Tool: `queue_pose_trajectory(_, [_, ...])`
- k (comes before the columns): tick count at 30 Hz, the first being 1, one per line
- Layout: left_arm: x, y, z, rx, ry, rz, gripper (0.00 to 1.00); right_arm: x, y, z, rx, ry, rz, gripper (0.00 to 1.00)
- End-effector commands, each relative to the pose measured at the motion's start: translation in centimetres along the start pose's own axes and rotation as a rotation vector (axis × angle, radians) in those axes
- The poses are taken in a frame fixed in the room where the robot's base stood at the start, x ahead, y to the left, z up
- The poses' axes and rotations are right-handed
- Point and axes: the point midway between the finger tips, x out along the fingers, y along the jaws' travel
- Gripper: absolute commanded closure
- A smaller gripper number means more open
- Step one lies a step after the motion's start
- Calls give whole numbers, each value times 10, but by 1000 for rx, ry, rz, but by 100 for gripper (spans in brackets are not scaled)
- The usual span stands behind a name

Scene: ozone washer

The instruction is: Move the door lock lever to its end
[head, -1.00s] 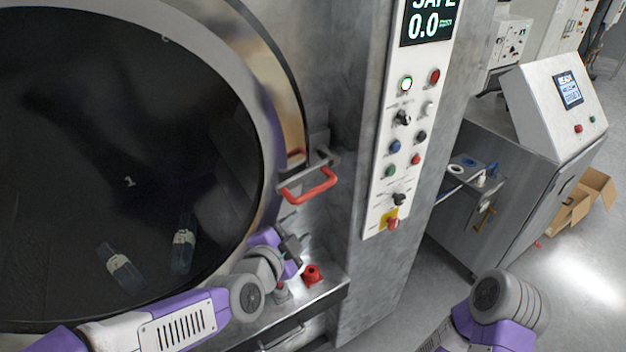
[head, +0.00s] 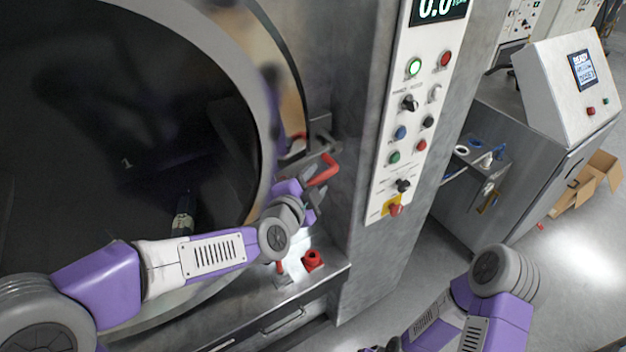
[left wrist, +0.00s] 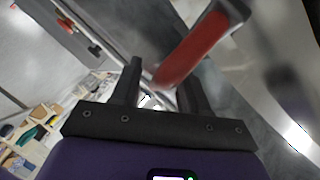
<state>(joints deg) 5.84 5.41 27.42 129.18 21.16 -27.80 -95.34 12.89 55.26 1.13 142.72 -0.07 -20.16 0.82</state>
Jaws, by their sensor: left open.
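The door lock lever is a red-gripped handle (head: 322,171) at the right edge of the washer's round door, beside the control panel. My left gripper (head: 310,185) is just below and left of the lever in the head view. In the left wrist view the red lever grip (left wrist: 192,50) reaches down toward the space between my open fingers (left wrist: 155,90). I cannot tell whether it touches a finger. My right arm shows at the lower right, but its gripper is not in view.
The round dark door (head: 110,150) fills the left side. A control panel (head: 408,135) with knobs and buttons stands right of the lever. A metal ledge (head: 325,278) with a red fitting (head: 312,260) lies below. A second cabinet (head: 560,110) stands at the right.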

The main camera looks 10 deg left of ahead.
Motion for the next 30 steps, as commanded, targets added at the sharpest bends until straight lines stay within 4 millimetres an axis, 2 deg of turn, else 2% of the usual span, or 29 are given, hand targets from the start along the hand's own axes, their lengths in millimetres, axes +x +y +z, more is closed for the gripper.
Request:
queue_pose_trajectory(8, [2,0,0,0,0,-1,56,0,0,0,0,1,0,100])
queue_pose_trajectory(11, [2,0,0,0,0,-1,68,0,0,0,0,0,0,100])
queue_pose_trajectory(17, [2,0,0,0,0,-1,99,0,0,0,0,0,0,100])
queue_pose_trajectory(30, [4,3,-1,-5,10,-4,100,5,2,0,0,0,0,100])
